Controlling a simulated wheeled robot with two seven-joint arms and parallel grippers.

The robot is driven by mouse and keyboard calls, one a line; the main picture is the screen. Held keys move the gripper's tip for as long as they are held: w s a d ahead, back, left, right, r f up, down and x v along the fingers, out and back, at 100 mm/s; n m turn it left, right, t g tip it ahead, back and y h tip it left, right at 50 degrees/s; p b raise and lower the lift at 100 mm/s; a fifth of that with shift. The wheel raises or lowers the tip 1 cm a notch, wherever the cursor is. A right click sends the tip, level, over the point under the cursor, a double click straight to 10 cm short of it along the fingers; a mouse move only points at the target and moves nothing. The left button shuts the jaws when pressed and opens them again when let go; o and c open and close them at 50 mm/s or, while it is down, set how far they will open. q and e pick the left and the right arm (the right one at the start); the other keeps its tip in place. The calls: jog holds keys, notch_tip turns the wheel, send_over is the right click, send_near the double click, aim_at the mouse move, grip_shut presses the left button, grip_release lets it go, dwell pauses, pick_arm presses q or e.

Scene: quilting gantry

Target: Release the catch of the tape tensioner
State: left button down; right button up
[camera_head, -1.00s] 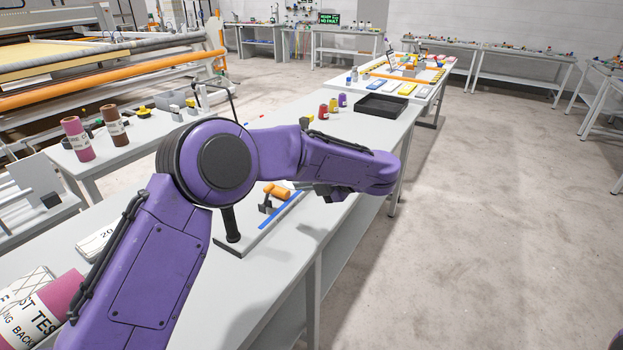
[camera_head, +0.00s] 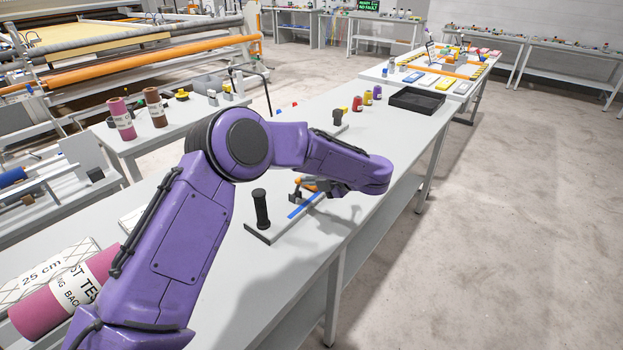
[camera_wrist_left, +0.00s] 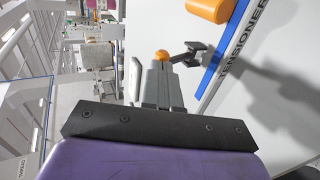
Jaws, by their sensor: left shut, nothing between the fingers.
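The tape tensioner (camera_head: 264,235) is a flat grey base on the bench with a black upright post (camera_head: 261,208), a blue strip (camera_head: 305,207) and an orange part (camera_head: 306,183). In the left wrist view its blue strip (camera_wrist_left: 217,62) runs beside the "TENSIONER" lettering, below a large orange part (camera_wrist_left: 208,8). A small orange knob (camera_wrist_left: 160,56) with a dark arm (camera_wrist_left: 188,51) beside it shows at my fingertips; contact cannot be told. My left gripper (camera_head: 318,188) is shut and empty at the tensioner's far end, partly hiding it. My right gripper is out of view.
Coloured spools (camera_head: 367,97) and a black tray (camera_head: 417,100) stand farther along the bench. A side table (camera_head: 145,137) holds two upright rolls. Open floor (camera_head: 520,220) lies to the right.

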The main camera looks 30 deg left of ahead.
pick_arm(q)
jog(key=shift+a+r+h, duration=0.2)
jog(key=shift+a+h, duration=0.05)
jog(key=shift+h, duration=0.05)
jog(key=shift+a, duration=0.1)
jog(key=a+h+p, duration=0.1)
jog(key=a+r+h, duration=0.1)
jog(key=a+h+p, duration=0.1)
jog(key=shift+w+r+h+p, duration=0.1)
jog(key=shift+r+h+p, duration=0.2)
jog(key=shift+p, duration=0.05)
jog(key=a+h+p, duration=0.1)
jog(key=a+h, duration=0.1)
jog(key=shift+a+h, duration=0.15)
jog(key=shift+h, duration=0.15)
jog(key=shift+w+a+f+g+h+p, duration=0.2)
jog(key=shift+a+g+h+p, duration=0.15)
jog(key=shift+a+h, duration=0.3)
jog(key=shift+d, duration=0.1)
jog(key=shift+r+p, duration=0.7)
jog(key=shift+r, duration=0.15)
